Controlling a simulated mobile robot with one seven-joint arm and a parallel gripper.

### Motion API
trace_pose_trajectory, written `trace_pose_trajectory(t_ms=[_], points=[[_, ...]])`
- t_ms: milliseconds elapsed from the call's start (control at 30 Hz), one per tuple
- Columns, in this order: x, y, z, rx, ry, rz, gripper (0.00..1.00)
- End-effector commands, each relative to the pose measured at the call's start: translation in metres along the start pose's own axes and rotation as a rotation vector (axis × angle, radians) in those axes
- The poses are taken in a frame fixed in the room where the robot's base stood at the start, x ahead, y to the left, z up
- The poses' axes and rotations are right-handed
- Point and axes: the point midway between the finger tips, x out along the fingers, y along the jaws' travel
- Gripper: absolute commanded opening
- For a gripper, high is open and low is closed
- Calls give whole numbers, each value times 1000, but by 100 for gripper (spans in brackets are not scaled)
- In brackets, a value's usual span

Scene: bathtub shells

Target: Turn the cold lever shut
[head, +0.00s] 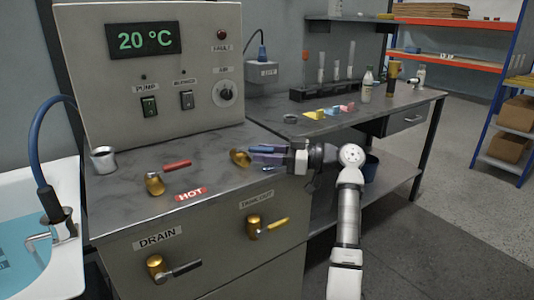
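The cold lever has a brass body (239,157) on the grey counter and a blue handle (263,149) pointing right. My gripper (258,156) reaches in from the right, with its fingers at the blue handle. The fingers overlap the handle in the picture, so I cannot tell whether they touch it or how far apart they are. A small blue patch (268,169), perhaps a label, shows just below the fingers, mostly hidden.
The hot lever, brass (155,184) with a red handle (178,164), stands to the left. A metal cup (103,160) is farther left. Drain (155,268) and another brass valve (254,228) are on the cabinet front. A bench (380,112) with bottles stands behind right.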

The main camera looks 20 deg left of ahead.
Motion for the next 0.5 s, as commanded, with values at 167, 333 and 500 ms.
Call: trace_pose_trajectory(t_ms=[167, 333, 500], points=[[0, 0, -1, -1, 1, 1, 40], [-11, 1, -1, -1, 3, 3, 40], [-43, 1, 0, -1, 3, 4, 40]])
